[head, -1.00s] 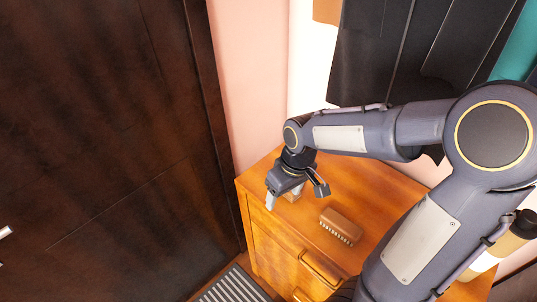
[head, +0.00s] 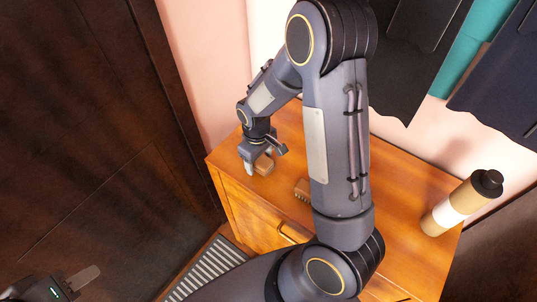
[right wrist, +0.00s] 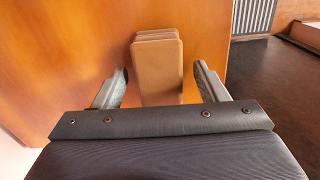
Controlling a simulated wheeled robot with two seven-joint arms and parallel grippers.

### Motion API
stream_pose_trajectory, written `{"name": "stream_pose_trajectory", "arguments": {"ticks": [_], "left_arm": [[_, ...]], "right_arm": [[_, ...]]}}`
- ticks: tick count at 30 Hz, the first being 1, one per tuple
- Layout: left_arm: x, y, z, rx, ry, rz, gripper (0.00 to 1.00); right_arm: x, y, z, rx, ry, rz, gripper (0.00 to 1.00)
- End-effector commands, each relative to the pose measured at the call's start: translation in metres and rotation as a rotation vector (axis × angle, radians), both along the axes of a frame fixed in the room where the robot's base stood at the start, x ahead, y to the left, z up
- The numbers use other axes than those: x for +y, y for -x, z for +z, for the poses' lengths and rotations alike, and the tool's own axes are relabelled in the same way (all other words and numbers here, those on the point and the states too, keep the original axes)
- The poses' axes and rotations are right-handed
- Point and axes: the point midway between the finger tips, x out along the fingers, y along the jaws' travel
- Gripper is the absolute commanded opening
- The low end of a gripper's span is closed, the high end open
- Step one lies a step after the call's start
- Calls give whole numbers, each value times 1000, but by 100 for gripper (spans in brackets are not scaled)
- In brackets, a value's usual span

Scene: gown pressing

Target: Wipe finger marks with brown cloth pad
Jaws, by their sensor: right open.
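The brown cloth pad (head: 264,165) is a small block near the left end of the wooden cabinet top. It shows as a layered tan stack in the right wrist view (right wrist: 158,68). My right gripper (head: 265,159) points down over it, open, with one finger on each side. In the right wrist view a gap shows between the pad and each finger. My left gripper (head: 76,284) is at the lower left edge, partly cut off; its opening cannot be made out. I cannot make out any finger marks.
A brush (head: 302,189) lies on the cabinet (head: 404,176), partly behind my right arm. A bottle with a black cap (head: 462,203) stands at its right end. Dark and teal garments (head: 462,62) hang behind. A dark door (head: 80,130) is at left, a striped mat (head: 212,268) below.

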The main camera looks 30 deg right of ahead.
Motion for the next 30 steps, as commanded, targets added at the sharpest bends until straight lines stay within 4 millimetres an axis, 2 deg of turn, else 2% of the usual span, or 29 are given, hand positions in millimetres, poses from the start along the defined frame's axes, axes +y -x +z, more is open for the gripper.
{"name": "stream_pose_trajectory", "arguments": {"ticks": [7,18,19,24,30], "left_arm": [[0,0,0,0,0,0,36],[0,0,0,0,0,0,36],[0,0,0,0,0,0,36],[0,0,0,0,0,0,36],[0,0,0,0,0,0,36]], "right_arm": [[3,4,2,-4,5,1,66],[11,12,9,-15,14,0,18],[11,13,9,-15,14,0,37],[11,13,9,-16,15,0,15],[11,13,9,-16,15,0,15]]}}
